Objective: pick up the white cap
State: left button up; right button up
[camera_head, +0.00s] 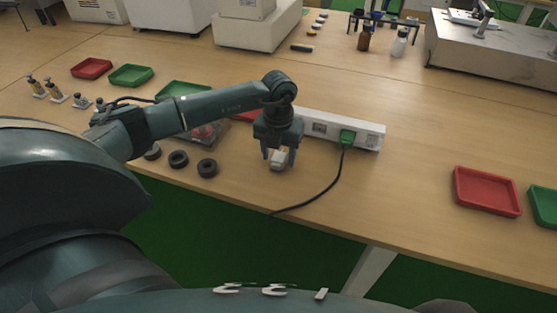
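A small white cap (279,160) is on the wooden table near its front edge, in the middle of the head view. My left gripper (279,155) points down over it, with one finger on each side of the cap. The fingers are apart, and I cannot tell whether they touch the cap. The cap's upper part is partly hidden by the gripper. My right gripper is not in view.
A white power strip (361,133) with a green plug (347,138) and black cable lies just behind. Black rings (207,168) sit to the left. A red tray (487,192) stands at the right. The table between is clear.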

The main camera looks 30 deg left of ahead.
aim_at(279, 157)
pick_arm(q)
jog(key=c, duration=0.9)
jog(key=shift+r, duration=0.1)
jog(key=shift+c, duration=0.2)
notch_tip(279, 157, up, 10)
